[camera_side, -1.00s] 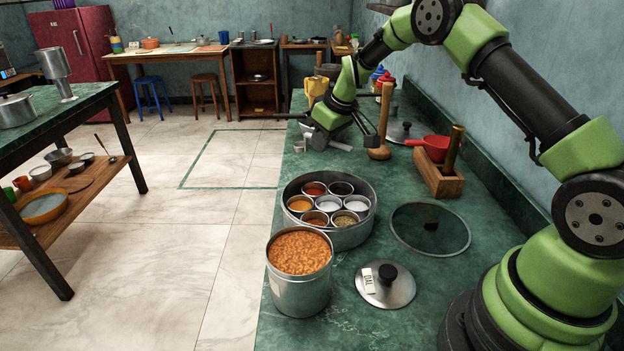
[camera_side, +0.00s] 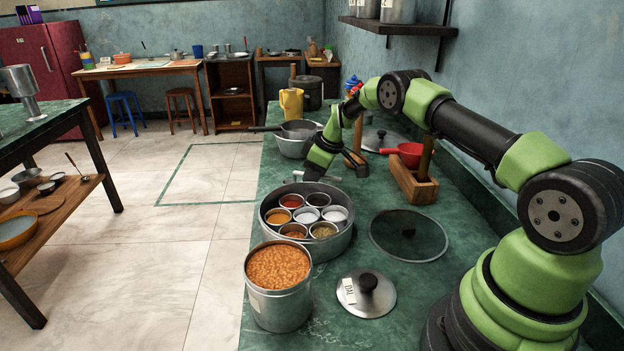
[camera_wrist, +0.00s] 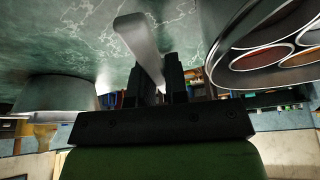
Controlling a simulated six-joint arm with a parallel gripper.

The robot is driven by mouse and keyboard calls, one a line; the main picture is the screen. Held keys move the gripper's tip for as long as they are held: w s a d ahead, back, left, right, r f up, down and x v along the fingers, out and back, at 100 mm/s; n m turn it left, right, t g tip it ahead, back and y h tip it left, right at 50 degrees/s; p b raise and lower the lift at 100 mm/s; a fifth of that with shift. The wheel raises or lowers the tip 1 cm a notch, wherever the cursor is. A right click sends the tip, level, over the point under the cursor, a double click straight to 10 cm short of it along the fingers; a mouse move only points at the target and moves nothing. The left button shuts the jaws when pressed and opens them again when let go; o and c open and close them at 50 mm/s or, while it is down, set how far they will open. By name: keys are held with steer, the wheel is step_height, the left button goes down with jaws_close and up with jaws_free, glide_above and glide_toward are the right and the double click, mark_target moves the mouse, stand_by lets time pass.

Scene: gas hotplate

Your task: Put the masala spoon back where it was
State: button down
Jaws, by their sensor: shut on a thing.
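The masala spoon (camera_wrist: 140,42) is a pale grey metal strip in the wrist view. My gripper (camera_wrist: 158,82) is shut on it, and the spoon sticks out past the fingers. The round steel masala box (camera_side: 330,248) stands open on the green counter with several small cups of spices and powders inside. In the side view my gripper (camera_side: 316,174) is just behind the far rim of the box, pointing down. The box's rim (camera_wrist: 222,58) shows at the right in the wrist view. The spoon's far end is hard to make out.
A steel pot of orange dal (camera_side: 278,308) stands in front of the box. A steel lid (camera_side: 366,296) and a dark glass lid (camera_side: 408,240) lie to the right. A wooden block (camera_side: 413,186) and a saucepan (camera_side: 292,144) stand behind.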

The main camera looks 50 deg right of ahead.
steer(key=shift+f, duration=0.55)
steer(key=shift+f, duration=0.1)
steer(key=c, duration=1.1)
jaws_free()
